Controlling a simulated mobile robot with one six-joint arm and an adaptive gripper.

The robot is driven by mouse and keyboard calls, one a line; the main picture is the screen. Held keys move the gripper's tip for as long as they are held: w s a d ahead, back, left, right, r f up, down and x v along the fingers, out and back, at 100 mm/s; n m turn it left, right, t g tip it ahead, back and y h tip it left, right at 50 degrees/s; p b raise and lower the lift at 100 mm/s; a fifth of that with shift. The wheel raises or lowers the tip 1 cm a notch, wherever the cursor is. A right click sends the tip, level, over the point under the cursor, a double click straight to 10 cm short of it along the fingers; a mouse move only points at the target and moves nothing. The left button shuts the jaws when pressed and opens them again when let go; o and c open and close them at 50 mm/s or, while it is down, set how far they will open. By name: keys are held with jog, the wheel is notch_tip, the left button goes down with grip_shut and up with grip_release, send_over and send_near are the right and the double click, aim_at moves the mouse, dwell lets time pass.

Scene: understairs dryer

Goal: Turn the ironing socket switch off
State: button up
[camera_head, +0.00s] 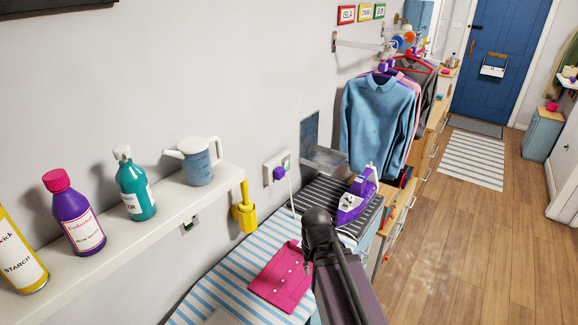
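The ironing socket (285,158) is a white double wall plate in the middle of the view, above the board's far end. A purple plug (279,174) sits in it, and a white cord runs down from it. Its switch is too small to read as on or off. The purple and white iron (357,196) stands on a dark striped rest to the right. My dark arm rises from the bottom, in front of the ironing board, below and right of the socket and apart from it. I cannot make out gripper fingers at its end.
A wall shelf (130,252) with bottles and a jug (196,161) juts out at left. A second wall outlet (190,223) and a yellow holder (244,212) are below it. A pink garment (283,277) lies on the striped ironing board (222,290). Wooden floor (450,240) is clear at right.

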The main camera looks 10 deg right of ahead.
jog(key=shift+w+r+m, duration=0.1)
jog(key=shift+w+m, duration=0.2)
jog(key=shift+w, duration=0.15)
grip_shut()
jog(key=w+d+r+m+t+y+p, duration=0.2)
jog(key=w+d+r+m, duration=0.1)
jog(key=w+m, duration=0.5)
jog(key=w+d+r+m+t+y+p, duration=0.2)
jog(key=w+r+m, duration=0.4)
jog(key=w, duration=0.9)
jog(key=w+d+r+m+t+y+p, duration=0.2)
jog(key=w+d+r+m+t+y, duration=0.1)
jog(key=w+m, duration=0.8)
jog(key=shift+w+d+r+m, duration=0.35)
jog(key=shift+d+r+m, duration=0.35)
jog(key=shift+d, duration=0.55)
jog(key=shift+w+a+f, duration=0.1)
jog(key=shift+f, duration=0.1)
